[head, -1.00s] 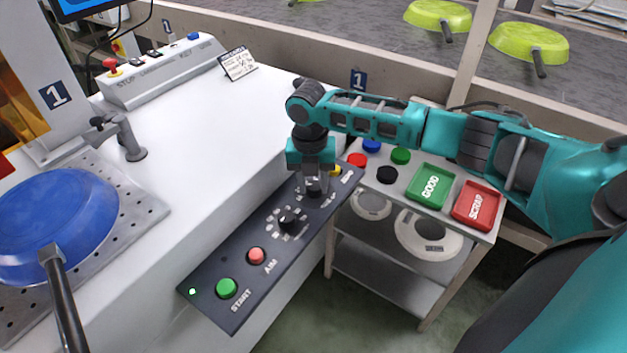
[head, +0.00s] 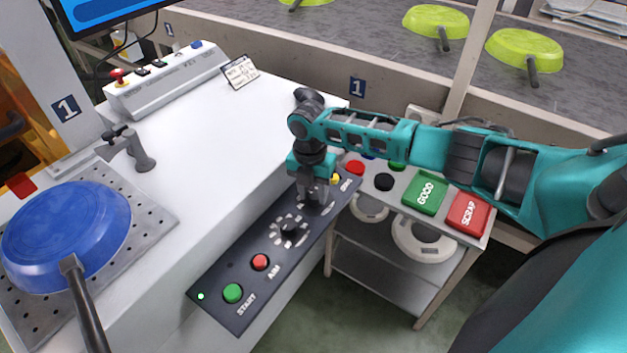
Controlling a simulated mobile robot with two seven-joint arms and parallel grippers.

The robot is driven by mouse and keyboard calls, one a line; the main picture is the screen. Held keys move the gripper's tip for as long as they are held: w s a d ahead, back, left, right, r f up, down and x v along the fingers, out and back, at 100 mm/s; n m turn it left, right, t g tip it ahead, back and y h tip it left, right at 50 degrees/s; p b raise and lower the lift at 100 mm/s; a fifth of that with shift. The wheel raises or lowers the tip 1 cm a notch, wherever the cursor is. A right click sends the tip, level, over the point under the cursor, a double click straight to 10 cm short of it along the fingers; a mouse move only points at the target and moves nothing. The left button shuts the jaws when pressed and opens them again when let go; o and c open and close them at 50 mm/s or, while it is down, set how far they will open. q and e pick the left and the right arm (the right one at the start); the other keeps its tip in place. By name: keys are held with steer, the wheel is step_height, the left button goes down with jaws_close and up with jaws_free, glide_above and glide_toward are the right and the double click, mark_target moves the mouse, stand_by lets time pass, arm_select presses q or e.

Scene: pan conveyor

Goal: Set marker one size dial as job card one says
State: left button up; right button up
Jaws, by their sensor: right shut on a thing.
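My right gripper (head: 317,196) points down onto the dark control panel (head: 222,268) on the front of marker one. It is shut on the upper dial, which its fingers mostly hide, so its setting cannot be read. A second black dial (head: 289,230) with a ring of white marks sits below it on the panel, clear of the gripper. Job card one (head: 240,72) appears to be the small white card at the back of the white bench top; its writing is too small to read. My left gripper is out of view.
A green START button (head: 233,293) and red AIM button (head: 260,262) are lower on the panel. A blue pan (head: 65,235) lies on the perforated plate at left. A side table carries green GOOD (head: 425,192) and red SCRAP (head: 468,213) trays beside my right arm.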

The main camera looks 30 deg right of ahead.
mark_target(311, 193)
steer(key=shift+r+m+p, duration=0.2)
steer(key=shift+m+p, duration=0.45)
steer(key=shift+m, duration=0.15)
steer(key=shift+m+p, duration=0.7)
steer(key=shift+m, duration=0.1)
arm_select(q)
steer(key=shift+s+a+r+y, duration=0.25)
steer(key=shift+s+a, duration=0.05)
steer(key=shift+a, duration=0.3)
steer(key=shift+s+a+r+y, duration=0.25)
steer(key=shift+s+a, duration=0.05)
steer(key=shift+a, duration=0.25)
arm_select(e)
steer(key=shift+f+m, duration=0.15)
steer(key=shift+m, duration=0.25)
arm_select(q)
steer(key=shift+p, duration=0.3)
arm_select(e)
steer(key=shift+w, duration=0.1)
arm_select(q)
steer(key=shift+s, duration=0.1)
arm_select(e)
steer(key=o, duration=1)
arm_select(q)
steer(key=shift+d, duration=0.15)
arm_select(e)
steer(key=shift+o, duration=0.2)
